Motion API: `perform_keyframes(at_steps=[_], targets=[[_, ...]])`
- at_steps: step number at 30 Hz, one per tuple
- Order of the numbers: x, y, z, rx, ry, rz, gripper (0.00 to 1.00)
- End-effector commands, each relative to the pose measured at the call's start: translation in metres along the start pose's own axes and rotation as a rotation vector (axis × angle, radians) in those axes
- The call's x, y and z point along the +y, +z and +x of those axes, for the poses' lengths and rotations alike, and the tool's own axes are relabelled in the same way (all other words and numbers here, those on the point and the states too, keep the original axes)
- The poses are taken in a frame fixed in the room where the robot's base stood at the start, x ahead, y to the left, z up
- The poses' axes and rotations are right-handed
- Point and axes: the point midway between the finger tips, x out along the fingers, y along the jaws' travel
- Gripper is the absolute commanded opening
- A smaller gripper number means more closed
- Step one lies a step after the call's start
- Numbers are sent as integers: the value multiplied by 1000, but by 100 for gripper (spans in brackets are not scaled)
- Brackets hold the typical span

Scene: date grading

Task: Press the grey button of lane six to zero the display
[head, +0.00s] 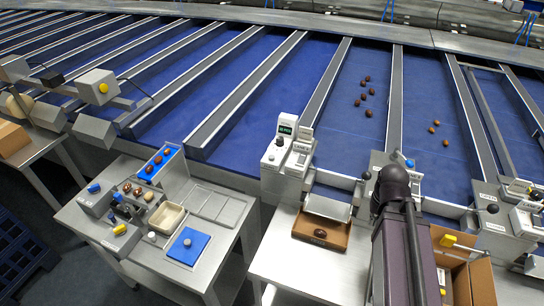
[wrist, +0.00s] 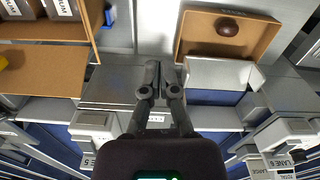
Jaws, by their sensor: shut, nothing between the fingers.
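The lane six unit (wrist: 282,152) is a white box at the lower right of the wrist view, with a "LANE 6" label. In the head view, the white unit (head: 284,158) left of my arm, with a lit green display (head: 284,129), appears to be the same one. A dark round knob is on it; I cannot pick out the grey button for certain. My gripper (wrist: 160,74) is shut and empty, its fingers together over a grey metal surface, apart from the lane six unit. In the head view my arm hides the gripper.
A brown tray (head: 337,236) with one dark date lies below the unit. An open cardboard box (head: 482,282) stands right of my arm. Another white unit (head: 525,218) is at far right. A side table (head: 222,236) on the left carries a blue scale and several dates.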

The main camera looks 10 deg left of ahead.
Motion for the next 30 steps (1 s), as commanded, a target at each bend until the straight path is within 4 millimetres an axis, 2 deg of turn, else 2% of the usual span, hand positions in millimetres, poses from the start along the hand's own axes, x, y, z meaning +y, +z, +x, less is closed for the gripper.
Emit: perform_keyframes(at_steps=[8, 14, 23, 30], targets=[[-14, -22, -6, 25, 48, -18, 0], [-45, -59, -17, 80, 134, -53, 0], [-119, -122, -42, 220, 280, -119, 0], [-195, -164, -68, 359, 370, -181, 0]])
